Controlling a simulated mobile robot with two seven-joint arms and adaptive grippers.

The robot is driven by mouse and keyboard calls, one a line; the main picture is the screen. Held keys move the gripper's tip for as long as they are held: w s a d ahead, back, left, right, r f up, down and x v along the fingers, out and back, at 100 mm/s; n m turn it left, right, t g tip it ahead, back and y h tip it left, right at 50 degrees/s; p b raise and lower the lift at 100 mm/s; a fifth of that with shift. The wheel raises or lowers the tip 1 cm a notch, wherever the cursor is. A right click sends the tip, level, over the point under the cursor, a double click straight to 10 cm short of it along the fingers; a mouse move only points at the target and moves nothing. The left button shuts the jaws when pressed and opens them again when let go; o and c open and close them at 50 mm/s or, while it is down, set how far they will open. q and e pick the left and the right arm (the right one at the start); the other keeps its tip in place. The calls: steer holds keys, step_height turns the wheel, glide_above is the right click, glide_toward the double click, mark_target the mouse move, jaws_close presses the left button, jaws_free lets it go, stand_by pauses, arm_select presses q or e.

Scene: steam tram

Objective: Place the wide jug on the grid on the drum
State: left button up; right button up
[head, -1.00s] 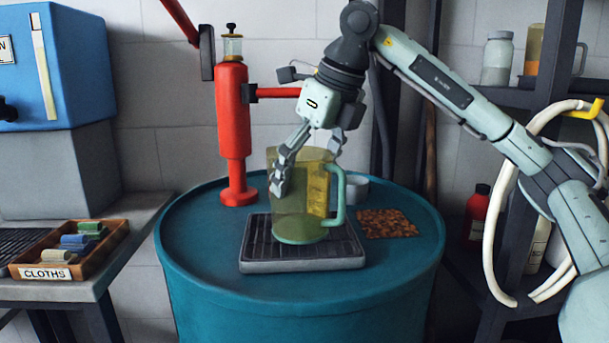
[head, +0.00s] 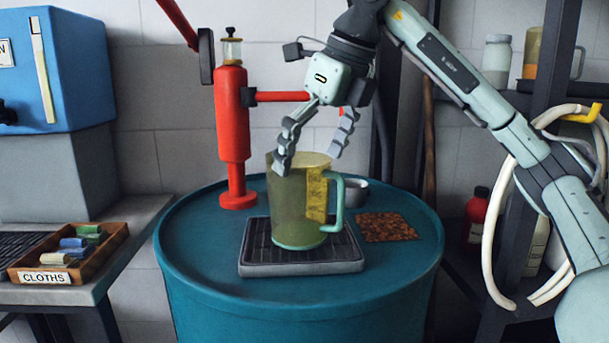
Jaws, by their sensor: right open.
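The wide jug (head: 292,205) is yellowish and see-through, with a pale green base and a green handle on its right side. It stands upright on the dark grid (head: 300,262), which lies on top of the blue drum (head: 205,270). My right gripper (head: 309,162) is open just above the jug's rim. One finger is at the rim's left side and the other is above its right side. Whether a fingertip touches the rim I cannot tell. My left gripper is not in view.
A red pump (head: 233,140) stands on the drum behind the grid, its arm reaching right. A small grey cup (head: 355,192) is behind the jug. A brown mat (head: 387,227) lies right of the grid. A cloths tray (head: 70,255) sits on the left bench.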

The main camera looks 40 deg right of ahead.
steer(key=p+v, duration=0.2)
steer(key=v, duration=0.5)
steer(key=shift+s+r, duration=0.1)
steer(key=shift+r, duration=0.2)
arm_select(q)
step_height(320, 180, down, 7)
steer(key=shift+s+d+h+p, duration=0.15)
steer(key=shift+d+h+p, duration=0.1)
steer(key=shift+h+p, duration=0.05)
arm_select(e)
steer(key=shift+s+r, duration=0.15)
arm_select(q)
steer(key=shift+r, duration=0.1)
